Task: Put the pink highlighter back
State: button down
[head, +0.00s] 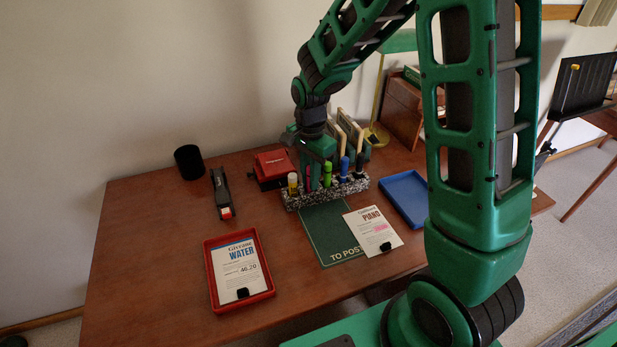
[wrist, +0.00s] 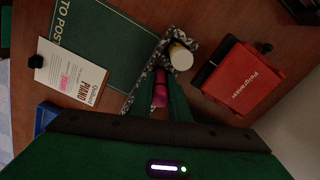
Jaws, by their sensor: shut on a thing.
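The pink highlighter (head: 308,177) stands upright at the speckled holder (head: 327,193), between the yellow and green highlighters. In the wrist view the pink highlighter (wrist: 160,92) lies between my two green fingers. My gripper (head: 311,172) is shut on it from above, and it also shows in the wrist view (wrist: 161,95). The fingers hide part of the highlighter, and I cannot tell how deep it sits in its slot. The yellow highlighter (wrist: 181,57) stands in the end slot beside my fingers.
Green (head: 327,173), blue (head: 344,168) and black (head: 360,164) pens stand in the holder. A red box (head: 272,167) is close on the left. A green mat (head: 327,235), a blue tray (head: 405,197) and a red tray (head: 212,271) lie in front. A stapler (head: 221,190) lies farther left.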

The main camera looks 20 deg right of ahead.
jog(key=shift+f, duration=0.1)
jog(key=c, duration=1.7)
grip_release()
notch_tip(320, 180, up, 12)
jog(key=shift+r, duration=0.15)
jog(key=s+d+r+n, duration=0.3)
jog(key=s+d, duration=0.9)
jog(key=s, duration=0.1)
jog(key=shift+s+d+f+n, duration=0.2)
jog(key=shift+s+d+n, duration=0.55)
jog(key=shift+s, duration=1.8)
jog(key=shift+s+d+f+n, duration=0.2)
jog(key=shift+s+d+n, duration=0.6)
jog(key=shift+s, duration=1.75)
jog(key=shift+s+d+f+n, duration=0.35)
jog(key=shift+s+d, duration=0.7)
jog(key=shift+s, duration=1.5)
